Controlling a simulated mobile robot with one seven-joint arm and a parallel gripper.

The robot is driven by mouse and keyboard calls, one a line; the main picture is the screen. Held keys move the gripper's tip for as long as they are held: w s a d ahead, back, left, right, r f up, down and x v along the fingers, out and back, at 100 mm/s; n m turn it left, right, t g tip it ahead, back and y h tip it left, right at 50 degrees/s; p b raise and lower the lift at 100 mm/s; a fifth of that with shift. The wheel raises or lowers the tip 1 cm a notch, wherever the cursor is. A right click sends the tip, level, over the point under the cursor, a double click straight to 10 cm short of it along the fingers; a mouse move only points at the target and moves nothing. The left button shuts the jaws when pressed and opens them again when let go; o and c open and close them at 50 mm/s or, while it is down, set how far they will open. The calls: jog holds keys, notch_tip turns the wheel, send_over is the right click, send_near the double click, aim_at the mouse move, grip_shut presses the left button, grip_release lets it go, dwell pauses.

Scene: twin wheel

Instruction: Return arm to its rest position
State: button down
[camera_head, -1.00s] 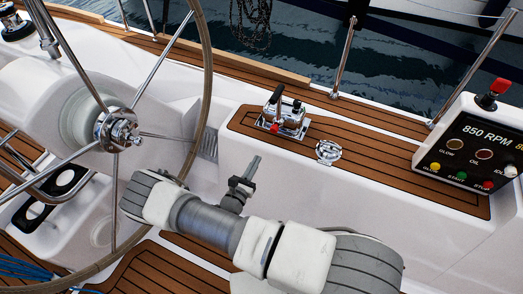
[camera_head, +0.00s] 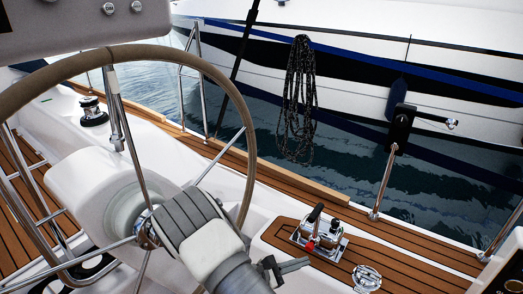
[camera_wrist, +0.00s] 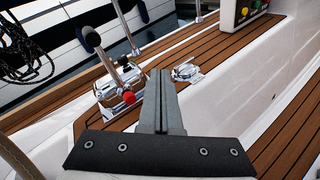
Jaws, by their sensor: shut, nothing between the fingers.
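My gripper (camera_head: 304,263) is at the lower middle of the head view, beside and just below the throttle lever unit. In the wrist view my gripper (camera_wrist: 161,72) points forward with its two grey fingers together and nothing between them. My arm reaches up from the bottom edge of the head view, in front of the wheel's lower right. The throttle lever unit (camera_head: 318,238), chrome with a black handle and a red knob, stands on the teak side deck. It also shows in the wrist view (camera_wrist: 121,86), left of the fingers and apart from them in the picture.
The steering wheel (camera_head: 243,190) fills the left of the head view near my arm. A round chrome deck fitting (camera_head: 367,278) sits right of the lever. The engine panel (camera_wrist: 238,10) is at the wrist view's top. Rail posts (camera_head: 385,185) line the deck edge; water lies beyond.

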jog(key=s+d+r+m+g+y, duration=0.35)
jog(key=r+m, duration=0.25)
jog(key=r, duration=0.3)
jog(key=s+d+r+m+g+y, duration=0.25)
jog(key=s+r+m+g, duration=0.2)
jog(key=r, duration=0.35)
jog(key=s+a+r+m+t+y, duration=0.3)
jog(key=s+r+m+t+y, duration=0.5)
jog(key=s+r, duration=0.7)
notch_tip(320, 180, up, 15)
jog(key=w+g+p, duration=0.1)
jog(key=p, duration=1.3)
jog(key=shift+w+m+p, duration=0.3)
jog(key=shift+m+p, duration=0.05)
jog(key=shift+p, duration=0.05)
